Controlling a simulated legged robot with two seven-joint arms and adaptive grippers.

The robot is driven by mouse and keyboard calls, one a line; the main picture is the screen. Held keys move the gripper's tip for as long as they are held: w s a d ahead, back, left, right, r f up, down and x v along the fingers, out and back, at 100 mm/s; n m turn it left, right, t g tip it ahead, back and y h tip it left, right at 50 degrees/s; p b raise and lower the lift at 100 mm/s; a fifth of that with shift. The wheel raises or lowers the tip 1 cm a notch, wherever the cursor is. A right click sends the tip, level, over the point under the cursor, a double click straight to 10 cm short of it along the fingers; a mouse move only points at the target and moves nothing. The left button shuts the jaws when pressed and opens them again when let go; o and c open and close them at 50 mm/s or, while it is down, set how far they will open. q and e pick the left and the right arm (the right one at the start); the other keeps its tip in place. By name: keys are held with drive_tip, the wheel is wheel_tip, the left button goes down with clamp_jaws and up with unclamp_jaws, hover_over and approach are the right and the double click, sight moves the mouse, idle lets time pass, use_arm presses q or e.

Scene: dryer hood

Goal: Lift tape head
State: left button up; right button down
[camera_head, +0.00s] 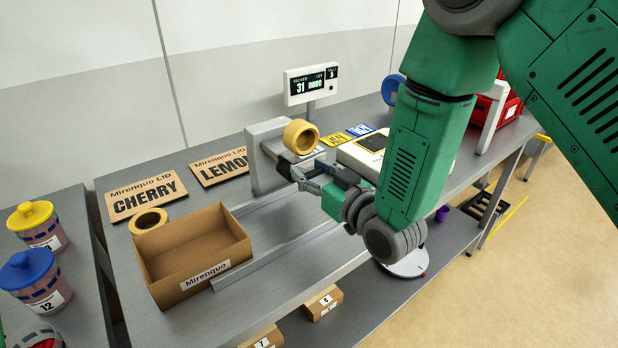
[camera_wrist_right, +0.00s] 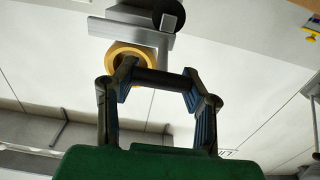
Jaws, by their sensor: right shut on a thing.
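The tape head stands on the bench as a grey upright block (camera_head: 264,160) with a yellow tape roll (camera_head: 301,137) at its top. The roll also shows in the right wrist view (camera_wrist_right: 128,55), beyond the fingers. My right gripper (camera_head: 292,172) is just below and in front of the roll. In the right wrist view its fingers (camera_wrist_right: 160,78) are shut on a dark bar (camera_wrist_right: 158,77) that spans between them, seemingly the tape head's handle. How the bar joins the head is hidden. My left gripper is out of view.
An open cardboard box (camera_head: 190,250) sits between rails in front of the head. CHERRY (camera_head: 146,195) and LEMON (camera_head: 220,166) lids and a spare tape roll (camera_head: 148,220) lie behind it. A display (camera_head: 311,85) stands at the back. Lidded tubs (camera_head: 36,225) stand at left.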

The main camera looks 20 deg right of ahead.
drive_tip(key=shift+r, duration=0.75)
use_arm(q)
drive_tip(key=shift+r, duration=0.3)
use_arm(e)
drive_tip(key=shift+f, duration=0.1)
drive_tip(key=c, duration=0.9)
unclamp_jaws()
drive_tip(key=shift+s, duration=0.25)
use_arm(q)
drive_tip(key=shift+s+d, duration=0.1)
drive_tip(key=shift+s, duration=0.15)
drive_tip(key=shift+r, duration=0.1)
use_arm(e)
drive_tip(key=shift+d, duration=0.1)
drive_tip(key=v, duration=1.2)
